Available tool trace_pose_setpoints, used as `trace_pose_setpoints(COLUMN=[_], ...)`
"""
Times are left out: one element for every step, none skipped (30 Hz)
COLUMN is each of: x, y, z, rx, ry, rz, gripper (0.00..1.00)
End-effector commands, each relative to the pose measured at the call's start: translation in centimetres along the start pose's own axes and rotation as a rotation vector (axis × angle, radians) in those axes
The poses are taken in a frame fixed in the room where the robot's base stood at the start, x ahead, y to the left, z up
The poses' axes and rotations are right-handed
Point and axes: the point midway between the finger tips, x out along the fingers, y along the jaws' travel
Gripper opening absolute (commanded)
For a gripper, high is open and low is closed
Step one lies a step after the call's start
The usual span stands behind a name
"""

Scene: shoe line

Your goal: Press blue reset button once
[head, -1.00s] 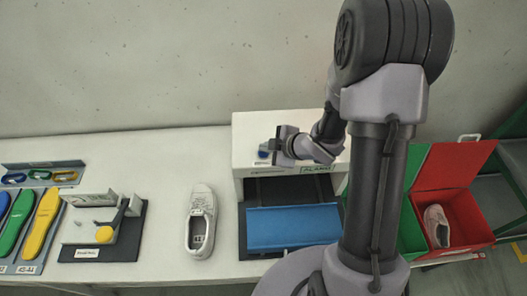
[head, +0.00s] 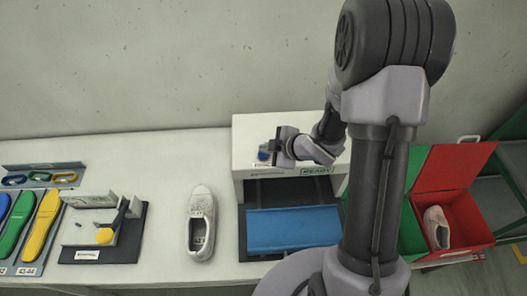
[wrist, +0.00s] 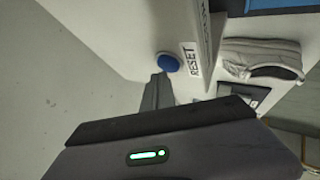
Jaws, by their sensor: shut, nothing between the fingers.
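The blue reset button (wrist: 168,61) shows in the wrist view on a white surface, beside a label reading RESET (wrist: 190,59). In the head view a bit of blue (head: 263,155) shows at my gripper (head: 271,150), on top of the white machine (head: 250,125). My gripper is shut and empty. In the wrist view its finger end (wrist: 157,92) lies just below the button, with the button's face uncovered. Whether they touch is hard to tell. The machine's front sign (head: 318,170) reads READY.
A blue plate (head: 290,230) sits in the machine's opening. A white shoe (head: 201,222) stands left of it on the table. A fixture (head: 103,230) and coloured insoles (head: 40,230) are further left. A red box (head: 465,215) holding a shoe is at right.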

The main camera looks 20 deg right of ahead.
Motion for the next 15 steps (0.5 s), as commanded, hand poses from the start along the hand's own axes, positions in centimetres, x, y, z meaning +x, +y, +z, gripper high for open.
trace_pose_setpoints(x=[-0.39,-0.51,-0.61,-0.64,-0.64,-0.61,-0.58,-0.56,-0.55,-0.55,-0.55,-0.57,-0.63,-0.72,-0.90], y=[0.29,0.37,0.44,0.47,0.46,0.44,0.42,0.41,0.40,0.40,0.40,0.42,0.46,0.53,0.67], z=[-0.29,-0.37,-0.44,-0.46,-0.46,-0.43,-0.42,-0.40,-0.40,-0.40,-0.40,-0.42,-0.46,-0.52,-0.66], rx=[0.000,0.000,0.000,0.001,0.001,0.001,0.001,0.001,0.000,0.000,0.000,0.000,0.000,0.000,0.000], ry=[0.000,0.000,0.000,0.000,0.000,0.000,0.000,0.000,0.000,0.000,0.000,0.000,0.000,0.000,0.000], rz=[0.000,0.000,0.000,0.000,0.000,0.000,0.000,0.000,0.000,0.000,0.000,0.000,0.000,0.000,0.000], gripper=[0.00,0.00,0.00,0.00,0.00,0.00,0.00,0.00,0.00,0.00,0.00,0.00,0.00,0.00,0.00])
